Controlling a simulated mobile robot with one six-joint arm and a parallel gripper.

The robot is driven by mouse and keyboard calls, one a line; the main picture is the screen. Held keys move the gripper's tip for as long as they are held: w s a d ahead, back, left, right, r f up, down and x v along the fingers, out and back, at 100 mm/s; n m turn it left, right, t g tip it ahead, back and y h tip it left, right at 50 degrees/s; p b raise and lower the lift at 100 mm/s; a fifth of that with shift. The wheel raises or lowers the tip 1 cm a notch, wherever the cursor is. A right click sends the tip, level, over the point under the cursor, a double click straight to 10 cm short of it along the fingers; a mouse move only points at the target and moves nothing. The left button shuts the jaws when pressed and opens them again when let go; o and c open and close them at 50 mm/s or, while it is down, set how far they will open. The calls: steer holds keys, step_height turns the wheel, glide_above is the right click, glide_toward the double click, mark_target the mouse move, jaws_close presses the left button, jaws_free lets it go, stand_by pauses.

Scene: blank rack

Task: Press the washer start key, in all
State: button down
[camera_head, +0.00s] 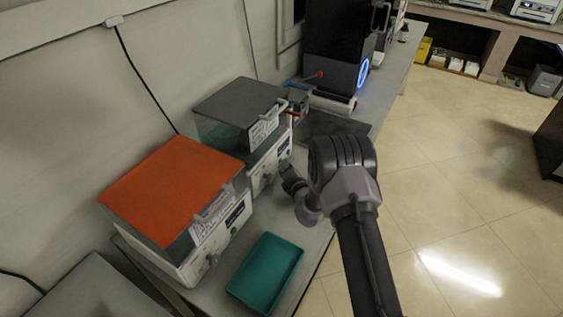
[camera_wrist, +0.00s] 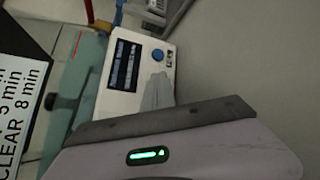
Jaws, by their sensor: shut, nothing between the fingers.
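In the wrist view a white control panel (camera_wrist: 128,75) has a dark display (camera_wrist: 124,65), a round blue button (camera_wrist: 158,54) and small dark marks beside it. I cannot read which is the start key. My gripper (camera_wrist: 158,88) is shut and empty, its pale fingers over the panel's lower part, below the blue button. I cannot tell whether the tips touch the panel. In the head view my gripper (camera_head: 287,172) is by the front of the grey-lidded machine (camera_head: 240,100), which appears to carry this panel. Its fingertips are hard to make out there.
An orange-lidded machine (camera_head: 175,185) stands nearer on the bench. A teal tray (camera_head: 266,272) lies in front of it. A black machine (camera_head: 335,45) with a blue ring stands beyond. A printed sign (camera_wrist: 18,95) stands left in the wrist view. The floor to the right is clear.

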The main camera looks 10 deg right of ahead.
steer(key=shift+s+d, duration=0.5)
steer(key=shift+d, duration=0.1)
steer(key=shift+s+d+p, duration=0.25)
steer(key=shift+s+d, duration=0.5)
steer(key=shift+d, duration=0.3)
steer(key=shift+s+d+p, duration=0.2)
steer(key=shift+s+d, duration=0.5)
steer(key=shift+d, duration=0.35)
